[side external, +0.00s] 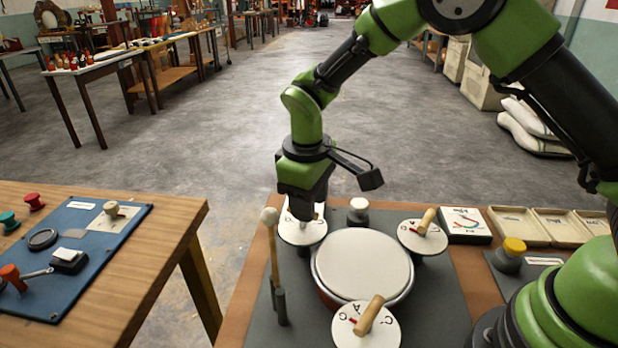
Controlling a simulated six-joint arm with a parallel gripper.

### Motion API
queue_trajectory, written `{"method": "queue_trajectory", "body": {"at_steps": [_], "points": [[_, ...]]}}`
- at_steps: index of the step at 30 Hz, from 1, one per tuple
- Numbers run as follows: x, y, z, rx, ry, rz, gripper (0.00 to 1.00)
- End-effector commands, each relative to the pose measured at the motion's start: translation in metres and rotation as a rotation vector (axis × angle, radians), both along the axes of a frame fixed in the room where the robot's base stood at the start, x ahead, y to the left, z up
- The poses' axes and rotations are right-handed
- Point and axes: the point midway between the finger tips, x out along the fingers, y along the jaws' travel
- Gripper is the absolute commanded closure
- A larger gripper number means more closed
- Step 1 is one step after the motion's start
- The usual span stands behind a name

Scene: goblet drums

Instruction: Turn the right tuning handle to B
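A drum with a pale round head (362,264) stands on the grey mat, with three white lettered dials around it. One dial (292,238) is at the far left of the drum, directly under my gripper (306,212). Any handle on it is hidden by the gripper, and I cannot tell whether the fingers are open or shut on it. A second dial (410,240) at the far right carries a wooden handle (427,221). A third dial (346,331) in front carries a wooden handle (369,314) and shows letters including A.
A mallet (271,250) stands upright in a holder close to the left dial. A white-topped knob (358,209) is behind the drum, and a yellow-capped jar (510,254) is at the right. Trays (518,224) line the back right. A separate wooden table (150,275) is at left.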

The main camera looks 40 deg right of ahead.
Motion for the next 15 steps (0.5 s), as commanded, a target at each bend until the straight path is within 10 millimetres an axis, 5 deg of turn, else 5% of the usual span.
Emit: {"method": "queue_trajectory", "body": {"at_steps": [6,15], "points": [[-0.001,0.003,0.045,0.001,-0.005,0.001,0.60],[-0.002,0.004,0.067,-0.001,0.000,0.001,0.60]]}}
